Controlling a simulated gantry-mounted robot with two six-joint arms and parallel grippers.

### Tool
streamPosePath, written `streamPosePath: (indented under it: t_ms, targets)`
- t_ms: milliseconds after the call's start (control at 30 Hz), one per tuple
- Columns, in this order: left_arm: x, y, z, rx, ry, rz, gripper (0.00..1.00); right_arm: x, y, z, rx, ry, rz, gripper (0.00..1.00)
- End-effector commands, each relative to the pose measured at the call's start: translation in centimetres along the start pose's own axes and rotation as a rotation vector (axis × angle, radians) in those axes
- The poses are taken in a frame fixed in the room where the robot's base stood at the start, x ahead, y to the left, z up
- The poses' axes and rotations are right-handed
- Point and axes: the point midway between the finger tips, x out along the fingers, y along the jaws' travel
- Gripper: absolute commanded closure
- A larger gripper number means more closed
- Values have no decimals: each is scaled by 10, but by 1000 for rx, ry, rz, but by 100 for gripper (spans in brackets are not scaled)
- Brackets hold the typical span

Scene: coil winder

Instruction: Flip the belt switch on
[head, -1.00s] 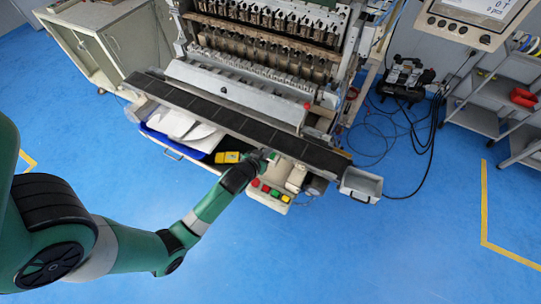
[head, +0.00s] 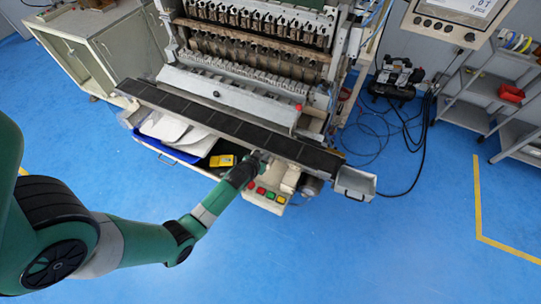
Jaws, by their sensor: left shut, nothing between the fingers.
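The coil winder (head: 255,65) stands at the top middle of the head view. A dark belt (head: 225,122) runs slantwise along its front edge. Below the belt is a pale control box (head: 270,206) with red, green and yellow buttons (head: 268,194). My left gripper (head: 262,157) is at the belt's front edge, just above and left of these buttons. It is shut and empty. It is small here, and I cannot tell whether it touches the panel. The belt switch cannot be made out; the gripper may cover it. My right gripper is out of view.
A blue tray with white sheets (head: 178,130) and a yellow device (head: 222,160) lie left of my gripper. A metal bin (head: 355,183) hangs at the belt's right end. A black pump (head: 397,78) with loose cables stands at right. The blue floor in front is clear.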

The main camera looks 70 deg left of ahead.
Motion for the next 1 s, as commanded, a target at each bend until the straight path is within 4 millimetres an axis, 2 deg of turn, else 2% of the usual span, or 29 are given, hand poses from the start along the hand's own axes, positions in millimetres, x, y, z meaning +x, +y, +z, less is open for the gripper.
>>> streamPosePath:
  t_ms: [167, 667, 867, 1000]
  targets:
    - [1, 1, 2, 2, 0, 1, 100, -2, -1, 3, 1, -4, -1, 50]
    - [9, 1, -13, 3, 3, 1, 100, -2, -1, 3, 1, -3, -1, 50]
    - [9, 1, -14, 2, 5, 1, 100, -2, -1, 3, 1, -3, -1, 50]
    - [3, 2, -23, 3, 5, 2, 100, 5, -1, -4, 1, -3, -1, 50]
